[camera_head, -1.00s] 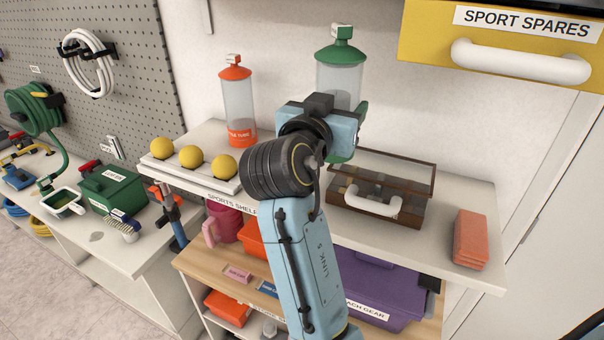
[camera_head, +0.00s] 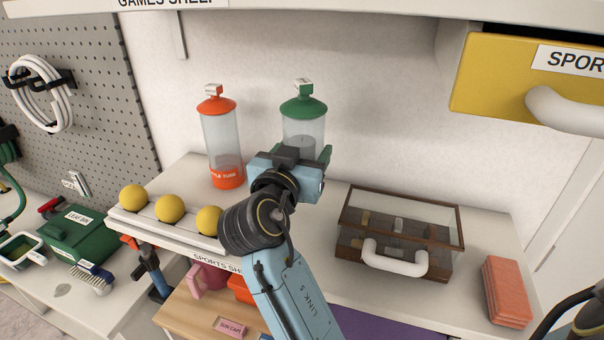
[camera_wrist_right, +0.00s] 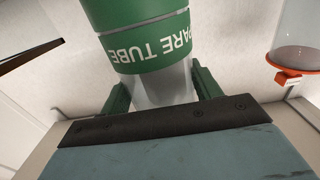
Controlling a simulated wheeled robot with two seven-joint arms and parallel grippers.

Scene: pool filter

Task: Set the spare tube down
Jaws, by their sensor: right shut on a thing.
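The spare tube (camera_head: 303,125) is a clear cylinder with a green cap, upright near the back of the sports shelf top. My right gripper (camera_head: 297,172) is shut on its lower part and hides its base in the head view, so I cannot tell whether it touches the shelf. In the right wrist view the tube's green band (camera_wrist_right: 150,50) with upside-down lettering shows beyond the green fingers (camera_wrist_right: 155,90), which lie on either side of the tube. My left gripper is not in view.
An orange-capped tube (camera_head: 222,140) stands to the left. Yellow balls (camera_head: 170,208) sit on a white rack at the front left. A glass-lidded wooden case (camera_head: 398,230) is close on the right, then an orange block (camera_head: 507,290). A yellow drawer (camera_head: 500,85) juts out above right.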

